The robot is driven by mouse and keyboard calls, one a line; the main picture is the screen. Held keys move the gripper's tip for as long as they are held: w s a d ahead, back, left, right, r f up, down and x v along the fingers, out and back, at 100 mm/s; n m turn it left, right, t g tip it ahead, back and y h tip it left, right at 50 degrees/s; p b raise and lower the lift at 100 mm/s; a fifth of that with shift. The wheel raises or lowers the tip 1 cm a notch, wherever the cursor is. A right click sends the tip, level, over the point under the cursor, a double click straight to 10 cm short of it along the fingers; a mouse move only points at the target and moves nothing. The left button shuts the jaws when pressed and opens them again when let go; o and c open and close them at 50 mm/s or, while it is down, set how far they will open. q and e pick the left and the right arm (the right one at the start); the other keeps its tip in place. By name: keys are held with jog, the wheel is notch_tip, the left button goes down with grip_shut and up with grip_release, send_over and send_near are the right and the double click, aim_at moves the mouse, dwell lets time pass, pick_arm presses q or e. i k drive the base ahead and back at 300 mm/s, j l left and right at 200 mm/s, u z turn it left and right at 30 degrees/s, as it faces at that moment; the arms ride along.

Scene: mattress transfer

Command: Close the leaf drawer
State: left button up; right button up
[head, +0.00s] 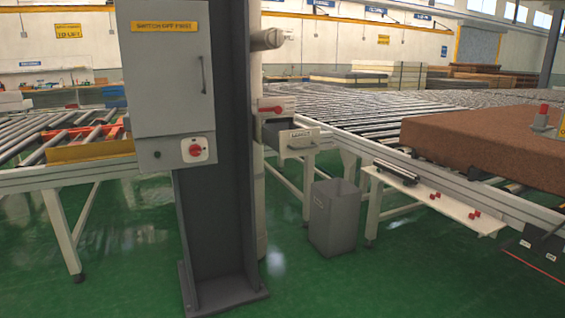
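The column hides what lies to the drawer's left. The label is too small to read surely. Neither of my grippers is in view.
A dark column (215,225) with a grey switch cabinet (167,70) stands in front. A grey bin (334,217) is on the green floor below the drawer. A white shelf (440,203) with red items and a brown mattress (490,150) are at right. Open floor lies in front.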

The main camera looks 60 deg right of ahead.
aim_at(288, 139)
jog(key=z, duration=1.95)
